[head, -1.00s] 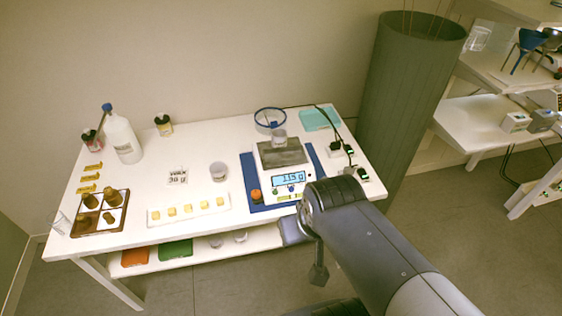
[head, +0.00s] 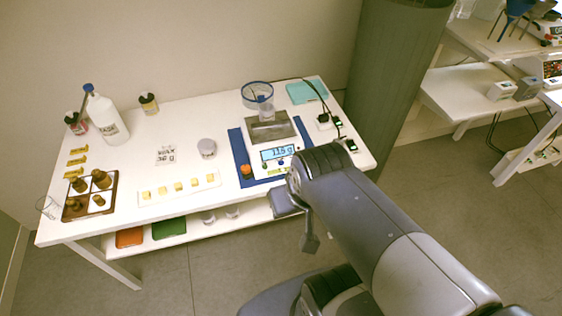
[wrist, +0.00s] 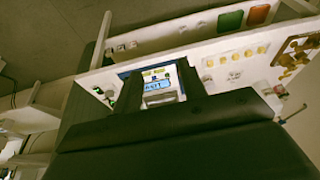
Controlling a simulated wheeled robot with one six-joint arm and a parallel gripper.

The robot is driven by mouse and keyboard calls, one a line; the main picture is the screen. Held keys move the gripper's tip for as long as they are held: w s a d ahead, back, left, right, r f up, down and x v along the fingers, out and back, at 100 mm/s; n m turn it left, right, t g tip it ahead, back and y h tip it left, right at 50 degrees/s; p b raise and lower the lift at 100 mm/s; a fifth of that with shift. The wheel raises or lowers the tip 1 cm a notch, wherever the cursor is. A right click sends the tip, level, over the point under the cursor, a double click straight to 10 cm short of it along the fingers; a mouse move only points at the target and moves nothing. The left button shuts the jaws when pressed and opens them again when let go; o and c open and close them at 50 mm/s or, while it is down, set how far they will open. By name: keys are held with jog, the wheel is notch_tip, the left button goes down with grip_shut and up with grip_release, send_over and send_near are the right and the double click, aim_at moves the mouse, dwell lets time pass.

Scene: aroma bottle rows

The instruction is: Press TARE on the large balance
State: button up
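The large balance (head: 270,131) stands on a blue mat (head: 237,152) at the right of the table. In the wrist view the display (wrist: 154,86) appears upside down between my gripper's two dark fingers (wrist: 160,92), which are apart with nothing held. In the head view my arm hides most of the gripper, near the balance's front right.
Black cables and adapters (head: 324,121) lie right of the balance. A lower shelf holds coloured trays.

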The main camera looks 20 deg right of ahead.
grip_shut()
dwell(1.4)
